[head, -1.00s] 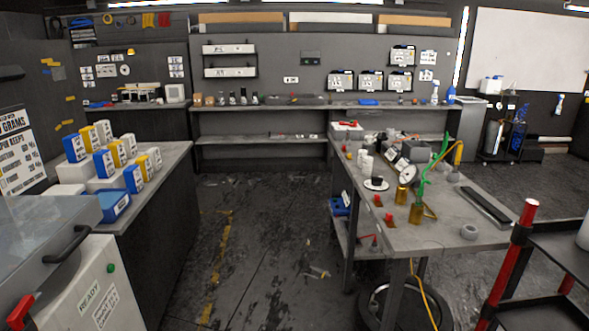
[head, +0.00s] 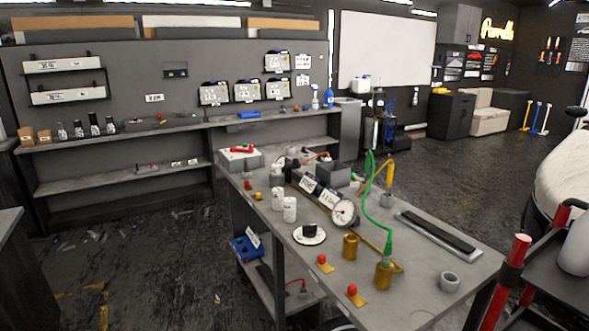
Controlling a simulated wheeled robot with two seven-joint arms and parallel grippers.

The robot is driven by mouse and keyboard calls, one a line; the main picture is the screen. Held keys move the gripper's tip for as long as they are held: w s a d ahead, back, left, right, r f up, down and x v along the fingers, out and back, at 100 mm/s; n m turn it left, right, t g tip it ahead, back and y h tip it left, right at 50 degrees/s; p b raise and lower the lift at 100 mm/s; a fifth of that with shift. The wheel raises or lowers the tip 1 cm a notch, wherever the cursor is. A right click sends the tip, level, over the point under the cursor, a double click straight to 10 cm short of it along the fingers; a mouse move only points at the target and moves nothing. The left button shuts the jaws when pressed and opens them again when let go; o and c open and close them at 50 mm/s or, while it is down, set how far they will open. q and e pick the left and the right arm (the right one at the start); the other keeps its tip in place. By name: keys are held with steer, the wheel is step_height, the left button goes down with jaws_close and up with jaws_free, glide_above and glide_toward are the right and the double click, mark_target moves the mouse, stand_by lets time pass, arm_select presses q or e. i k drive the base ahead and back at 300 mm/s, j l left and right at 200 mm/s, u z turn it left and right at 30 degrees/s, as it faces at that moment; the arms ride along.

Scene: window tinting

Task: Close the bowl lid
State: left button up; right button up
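I cannot make out a bowl with a lid for certain in the head view. A white disc (head: 318,238) with a dark round piece (head: 309,229) on it lies on the grey workbench (head: 405,308). A small grey open-topped cup or ring (head: 450,281) stands near the bench's right front corner. Neither of my grippers is in view.
The workbench also holds a pressure gauge (head: 343,211), a green hose (head: 370,190), white canisters (head: 290,209) and brass cylinders (head: 383,276). A dark cart (head: 560,285) with red posts stands at the right. The floor (head: 150,250) left of the bench is mostly open.

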mark_target(294, 164)
steer(key=i+j+z, duration=0.1)
steer(key=z, duration=0.85)
steer(key=i+j+z, duration=0.2)
steer(key=j+z, duration=0.2)
steer(key=i+j+z, duration=0.1)
steer(key=j+z, duration=0.65)
steer(key=j, duration=0.15)
steer(key=i, duration=0.05)
